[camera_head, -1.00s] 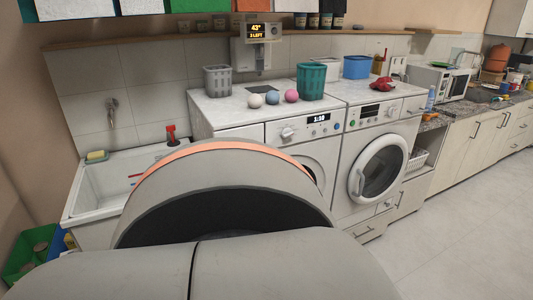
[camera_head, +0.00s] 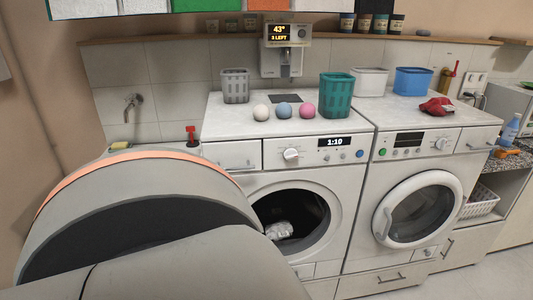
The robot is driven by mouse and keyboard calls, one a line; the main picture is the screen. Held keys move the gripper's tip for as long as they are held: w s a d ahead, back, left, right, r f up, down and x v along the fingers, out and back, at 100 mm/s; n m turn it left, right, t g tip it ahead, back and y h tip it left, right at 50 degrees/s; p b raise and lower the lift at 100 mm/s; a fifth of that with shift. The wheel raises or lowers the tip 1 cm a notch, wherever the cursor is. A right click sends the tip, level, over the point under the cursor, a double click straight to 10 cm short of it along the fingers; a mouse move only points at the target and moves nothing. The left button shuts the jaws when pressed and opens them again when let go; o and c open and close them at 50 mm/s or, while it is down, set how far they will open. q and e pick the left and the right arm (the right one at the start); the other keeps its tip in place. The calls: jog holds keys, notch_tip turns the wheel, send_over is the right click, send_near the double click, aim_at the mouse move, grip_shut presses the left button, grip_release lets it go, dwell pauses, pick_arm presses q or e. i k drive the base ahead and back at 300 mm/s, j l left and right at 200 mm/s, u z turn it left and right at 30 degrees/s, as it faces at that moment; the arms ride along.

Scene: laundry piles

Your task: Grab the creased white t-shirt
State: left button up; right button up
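A small crumpled white cloth (camera_head: 279,229) lies low inside the dark drum of the left machine (camera_head: 292,218). It may be the creased white t-shirt, but it is too small and bunched up to tell its shape. The drum's round opening shows without a door across it, and its left edge is hidden behind a large grey part of my own body with an orange stripe. Neither of my grippers is in view.
The right machine (camera_head: 420,210) has its round door shut. A sink is mostly hidden at left. Floor shows at lower right.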

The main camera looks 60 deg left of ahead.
aim_at(281, 229)
jog(key=i+l+u, duration=0.1)
jog(key=i+u, duration=0.4)
jog(key=i, duration=0.85)
jog(key=i+u, duration=0.1)
jog(key=u, duration=0.4)
jog(key=i+l+u, duration=0.1)
jog(key=u, duration=0.4)
jog(key=l+u, duration=0.2)
jog(key=u, duration=0.3)
jog(key=i+l+u, duration=0.1)
jog(key=u, duration=0.4)
jog(key=l, duration=0.1)
